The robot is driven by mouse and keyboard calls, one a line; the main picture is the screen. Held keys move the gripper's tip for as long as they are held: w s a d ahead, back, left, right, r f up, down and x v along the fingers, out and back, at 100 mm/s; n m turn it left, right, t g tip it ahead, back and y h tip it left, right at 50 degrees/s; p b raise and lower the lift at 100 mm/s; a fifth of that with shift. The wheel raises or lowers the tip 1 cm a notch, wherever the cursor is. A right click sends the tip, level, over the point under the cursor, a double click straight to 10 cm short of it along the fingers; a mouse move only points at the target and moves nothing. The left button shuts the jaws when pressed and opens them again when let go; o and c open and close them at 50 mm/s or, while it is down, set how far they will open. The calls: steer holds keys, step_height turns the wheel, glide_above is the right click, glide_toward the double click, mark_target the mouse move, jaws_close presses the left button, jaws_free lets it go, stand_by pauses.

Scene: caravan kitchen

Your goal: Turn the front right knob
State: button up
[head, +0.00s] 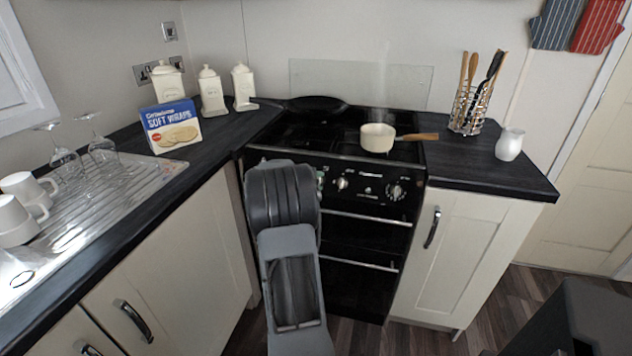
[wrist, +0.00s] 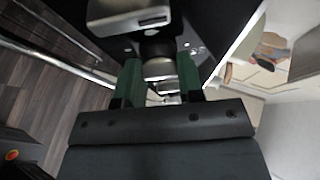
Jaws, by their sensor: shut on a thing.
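The black cooker (head: 370,225) has a front panel with silver knobs. A smaller knob (head: 343,183) and a large dial (head: 395,190) show in the head view, both clear of my gripper. My arm hides the left part of the panel there, and only a bit of a green finger shows beside it. In the wrist view, the green fingers of my gripper (wrist: 159,65) stand on both sides of a silver knob (wrist: 158,69), closed on it. A larger silver knob (wrist: 140,18) shows beyond the fingertips. I cannot read any marking on the held knob.
A cream saucepan (head: 377,138) with a wooden handle and a black pan (head: 318,107) stand on the hob. Oven handles (head: 365,217) cross the front below the panel. A utensil rack (head: 470,110) and white jug (head: 509,144) stand on the right worktop.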

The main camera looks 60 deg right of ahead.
steer(key=o, duration=0.9)
steer(key=p+v, duration=0.2)
steer(key=v, duration=1.1)
steer(key=shift+a+r, duration=0.15)
steer(key=shift+a, duration=0.2)
